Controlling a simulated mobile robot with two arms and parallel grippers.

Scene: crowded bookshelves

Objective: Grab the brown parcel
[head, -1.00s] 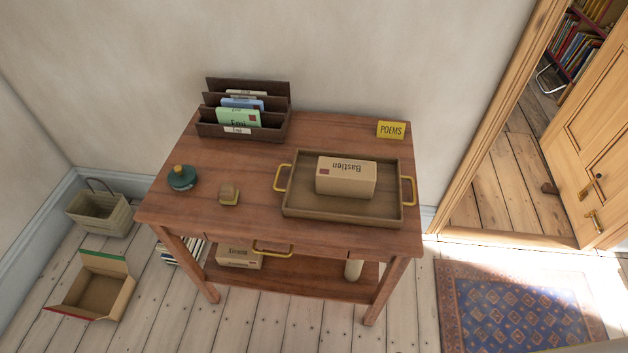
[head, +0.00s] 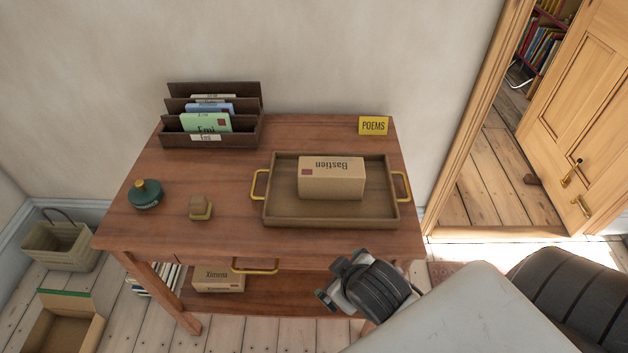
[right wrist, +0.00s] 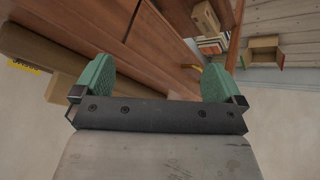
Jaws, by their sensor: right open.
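A brown parcel marked "Bastien" (head: 331,182) lies in the wooden tray (head: 268,213) on the table in the head view. A second brown parcel (head: 218,278) sits on the table's lower shelf; a brown box there also shows in the right wrist view (right wrist: 205,18). My right gripper (head: 338,284) is in front of the table's front edge, apart from both parcels. In the right wrist view its green-padded fingers (right wrist: 157,75) are spread, with nothing between them. My left gripper is not in view.
On the table (head: 215,236) stand a letter rack (head: 212,135), a green inkwell (head: 146,194), a small stamp block (head: 200,207) and a yellow "POEMS" card (head: 373,126). The tray has brass handles. An open box (head: 66,325) and a basket (head: 60,245) are on the floor.

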